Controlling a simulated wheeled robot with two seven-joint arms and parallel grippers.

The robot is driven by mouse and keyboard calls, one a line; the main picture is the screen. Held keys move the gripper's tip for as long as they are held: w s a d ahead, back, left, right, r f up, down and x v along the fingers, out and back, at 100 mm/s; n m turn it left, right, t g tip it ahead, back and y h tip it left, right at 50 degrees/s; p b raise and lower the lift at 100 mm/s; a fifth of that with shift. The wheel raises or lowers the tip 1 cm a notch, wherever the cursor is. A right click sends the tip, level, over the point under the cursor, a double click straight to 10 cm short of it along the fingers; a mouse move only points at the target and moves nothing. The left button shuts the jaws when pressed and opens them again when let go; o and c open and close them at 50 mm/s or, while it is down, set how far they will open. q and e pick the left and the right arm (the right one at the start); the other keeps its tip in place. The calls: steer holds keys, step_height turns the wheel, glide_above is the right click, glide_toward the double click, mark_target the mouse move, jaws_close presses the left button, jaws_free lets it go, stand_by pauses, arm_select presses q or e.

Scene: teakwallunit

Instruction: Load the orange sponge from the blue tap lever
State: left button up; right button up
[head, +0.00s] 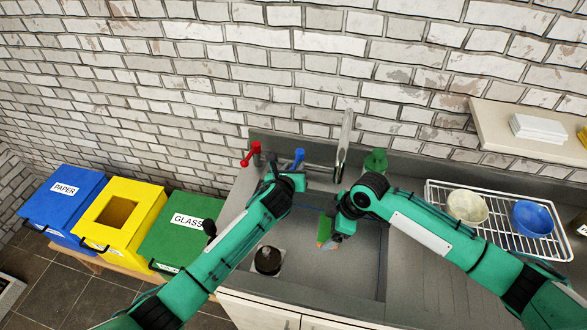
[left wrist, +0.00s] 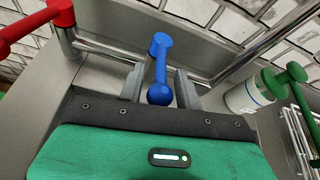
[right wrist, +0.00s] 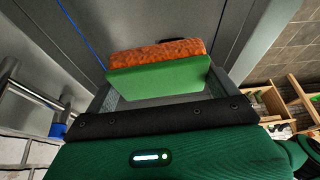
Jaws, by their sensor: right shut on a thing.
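The blue tap lever (head: 298,157) stands at the back of the sink. In the left wrist view the blue lever (left wrist: 160,68) lies between the spread fingers of my left gripper (left wrist: 160,88); contact cannot be told. In the head view my left gripper (head: 285,178) is at this lever, fingertips partly hidden. My right gripper (head: 330,238) is over the sink basin (head: 352,262), shut on the sponge (head: 324,229). In the right wrist view the sponge (right wrist: 158,72) has an orange layer and a green layer and sits between the fingers.
A red lever (head: 252,153) is left of the blue one. A metal spout (head: 343,147) and a green-topped dispenser (head: 376,161) are to the right. A wire rack (head: 436,196) holds bowls. A black round thing (head: 268,260) is at the basin's left. Bins stand far left.

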arm_select(q)
steer(key=shift+w, duration=0.1)
steer(key=shift+c, duration=0.4)
jaws_close()
steer(key=shift+d+n+y, duration=0.55)
steer(key=shift+n+y, duration=0.15)
steer(key=shift+y, duration=0.1)
steer(key=shift+o, duration=0.4)
jaws_free()
steer(key=shift+s, duration=0.2)
steer(key=v, duration=1.1)
steer(key=shift+s, duration=0.45)
